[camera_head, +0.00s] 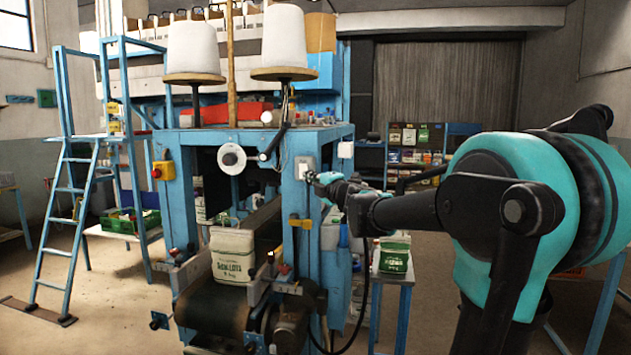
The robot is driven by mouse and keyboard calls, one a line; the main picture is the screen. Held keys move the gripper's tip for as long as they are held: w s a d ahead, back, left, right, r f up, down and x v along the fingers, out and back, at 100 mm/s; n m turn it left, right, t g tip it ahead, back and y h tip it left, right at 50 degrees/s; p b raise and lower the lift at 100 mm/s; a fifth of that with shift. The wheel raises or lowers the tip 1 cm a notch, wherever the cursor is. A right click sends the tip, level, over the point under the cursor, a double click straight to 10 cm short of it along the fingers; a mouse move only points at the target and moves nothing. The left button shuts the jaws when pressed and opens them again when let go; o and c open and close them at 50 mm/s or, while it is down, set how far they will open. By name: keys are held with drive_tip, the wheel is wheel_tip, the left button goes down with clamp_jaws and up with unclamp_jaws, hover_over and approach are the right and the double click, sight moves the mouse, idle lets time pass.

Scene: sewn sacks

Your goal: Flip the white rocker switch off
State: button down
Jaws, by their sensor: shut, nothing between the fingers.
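A pale switch plate (304,165), which looks like the white rocker switch, sits on the front of the blue machine post. Its rocker is too small to tell which way it is tipped. My gripper (312,178) is shut and empty, its tips at the lower right edge of the plate. I cannot tell whether they touch it. The gripper covers part of the plate's lower side.
A yellow box with a red button (160,171) is on the left post, and a white box (345,150) is right of the switch. A printed sack (232,255) stands on the conveyor (215,306). A blue ladder (70,190) stands at left.

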sight(301, 167)
drive_tip(key=shift+w+a+r, duration=0.1)
drive_tip(key=shift+w+r, duration=0.05)
drive_tip(key=shift+w, duration=1.05)
drive_tip(key=shift+w+a+r, duration=0.1)
drive_tip(key=shift+w, duration=1.1)
drive_tip(key=shift+w+a+r, duration=0.1)
drive_tip(key=shift+w+r, duration=0.05)
drive_tip(key=shift+w, duration=1.05)
